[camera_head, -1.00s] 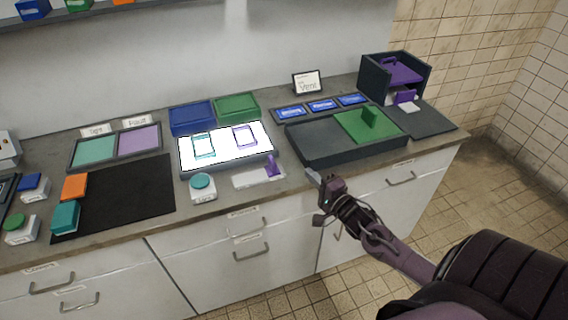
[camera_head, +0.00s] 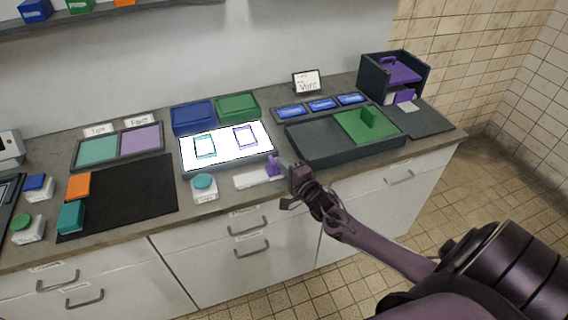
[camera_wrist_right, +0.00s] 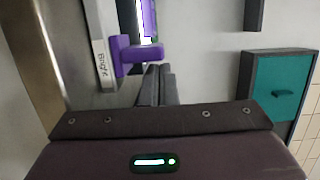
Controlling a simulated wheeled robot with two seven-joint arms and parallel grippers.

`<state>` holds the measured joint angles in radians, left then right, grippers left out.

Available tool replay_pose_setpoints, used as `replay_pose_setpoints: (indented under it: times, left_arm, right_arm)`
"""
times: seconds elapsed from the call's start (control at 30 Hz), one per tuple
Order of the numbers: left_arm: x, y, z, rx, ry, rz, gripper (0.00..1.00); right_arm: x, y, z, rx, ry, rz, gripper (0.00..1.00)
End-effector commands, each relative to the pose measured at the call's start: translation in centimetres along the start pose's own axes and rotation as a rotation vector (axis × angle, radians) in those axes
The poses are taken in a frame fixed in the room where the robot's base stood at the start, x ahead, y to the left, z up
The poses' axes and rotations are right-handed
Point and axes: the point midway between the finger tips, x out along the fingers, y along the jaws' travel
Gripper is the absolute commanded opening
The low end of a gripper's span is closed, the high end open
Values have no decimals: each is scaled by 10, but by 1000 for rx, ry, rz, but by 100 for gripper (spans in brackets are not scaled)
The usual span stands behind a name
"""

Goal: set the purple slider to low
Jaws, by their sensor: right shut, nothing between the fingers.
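The purple slider has a white track (camera_head: 250,180) along the counter's front edge, and its purple knob (camera_head: 273,166) sits at the right end. In the right wrist view the purple knob (camera_wrist_right: 138,54) shows close up, beside a white strip (camera_wrist_right: 102,62) with a label that reads like "Bright". My right gripper (camera_head: 284,162) is shut and empty, just right of the knob. In the wrist view its fingertips (camera_wrist_right: 158,72) are right by the knob; I cannot tell whether they touch. My left gripper is not in view.
A lit white panel (camera_head: 224,154) stands behind the slider. A teal round button (camera_head: 204,183) on a white base is left of the track. A dark tray with a green part (camera_head: 362,127) lies to the right.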

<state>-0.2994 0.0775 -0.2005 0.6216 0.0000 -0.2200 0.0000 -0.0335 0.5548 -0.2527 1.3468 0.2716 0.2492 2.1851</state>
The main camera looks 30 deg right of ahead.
Motion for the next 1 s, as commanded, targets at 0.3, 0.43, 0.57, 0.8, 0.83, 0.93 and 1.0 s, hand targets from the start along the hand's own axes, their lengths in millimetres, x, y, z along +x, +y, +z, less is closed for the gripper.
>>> replay_pose_setpoints:
  times: [0.3,0.43,0.57,0.8,0.83,0.93,1.0]
  left_arm:
    - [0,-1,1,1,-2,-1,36]
    - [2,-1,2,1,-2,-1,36]
    - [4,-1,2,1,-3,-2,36]
    - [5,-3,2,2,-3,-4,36]
    - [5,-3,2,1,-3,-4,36]
    - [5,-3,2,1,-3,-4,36]
    - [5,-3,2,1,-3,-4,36]
  right_arm:
    - [6,1,24,9,-1,-2,0]
    - [13,1,56,11,0,-2,0]
    - [20,1,81,6,-1,-2,0]
    - [23,0,94,1,-2,-1,0]
    - [23,0,94,0,-2,-1,0]
    - [23,0,94,1,-3,-1,0]
    - [23,0,94,1,-3,-1,0]
